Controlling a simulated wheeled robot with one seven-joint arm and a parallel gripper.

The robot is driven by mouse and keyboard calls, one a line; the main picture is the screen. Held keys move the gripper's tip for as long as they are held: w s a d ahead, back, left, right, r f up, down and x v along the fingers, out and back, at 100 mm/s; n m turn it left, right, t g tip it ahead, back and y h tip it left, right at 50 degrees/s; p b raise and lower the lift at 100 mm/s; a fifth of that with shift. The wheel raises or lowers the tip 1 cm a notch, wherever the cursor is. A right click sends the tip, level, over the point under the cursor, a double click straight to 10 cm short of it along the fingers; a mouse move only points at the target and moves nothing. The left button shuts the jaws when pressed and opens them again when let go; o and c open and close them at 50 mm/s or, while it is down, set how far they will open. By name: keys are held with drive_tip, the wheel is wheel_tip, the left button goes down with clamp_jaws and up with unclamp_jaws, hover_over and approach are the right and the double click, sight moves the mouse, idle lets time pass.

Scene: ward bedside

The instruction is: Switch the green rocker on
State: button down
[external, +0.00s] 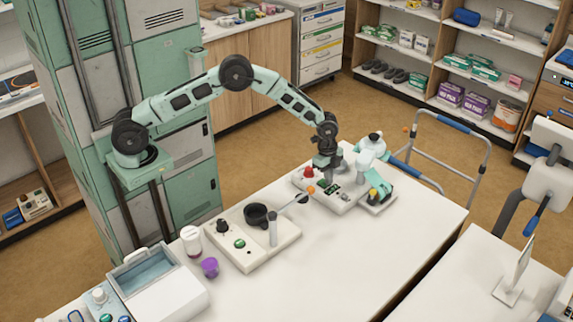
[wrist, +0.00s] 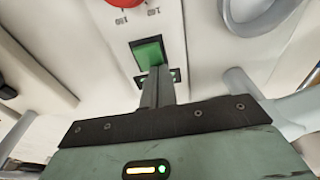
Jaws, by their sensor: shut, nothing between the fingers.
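The green rocker (wrist: 148,54) sits in a dark frame on a pale panel in the wrist view, with small green-lit markings just below it. My gripper (wrist: 155,72) is shut and empty, its fingertips at the lower edge of the rocker in the picture. I cannot tell whether they touch it or which way the rocker is tipped. In the external view my gripper (external: 325,180) points down over the pale control panel (external: 340,207), and the rocker is not clear there.
A red knob (external: 309,173) is on the same panel, left of my gripper. A white and green device (external: 377,187) stands at its right. The table's right front is clear.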

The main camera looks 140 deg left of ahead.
sight(322, 179)
drive_tip(key=shift+s+f, duration=0.1)
drive_tip(key=shift+s, duration=0.2)
drive_tip(key=shift+s, duration=0.7)
drive_tip(key=shift+r, duration=0.2)
drive_tip(key=r+p, duration=0.2)
drive_tip(key=r, duration=0.1)
drive_tip(key=r+p, duration=0.1)
drive_tip(key=shift+s+r+p, duration=0.35)
drive_tip(key=shift+r, duration=0.05)
drive_tip(key=shift+s+r+b, duration=0.15)
drive_tip(key=shift+r+b, duration=0.2)
drive_tip(key=shift+b, duration=0.55)
wheel_tip(322, 179, up, 8)
drive_tip(key=s+b, duration=0.1)
drive_tip(key=b, duration=0.1)
drive_tip(key=shift+s, duration=0.2)
drive_tip(key=shift+r, duration=0.1)
drive_tip(key=shift+w+d+r+t+b, duration=0.2)
drive_tip(key=shift+w+d+t+b, duration=0.2)
drive_tip(key=shift+w+d+b, duration=0.3)
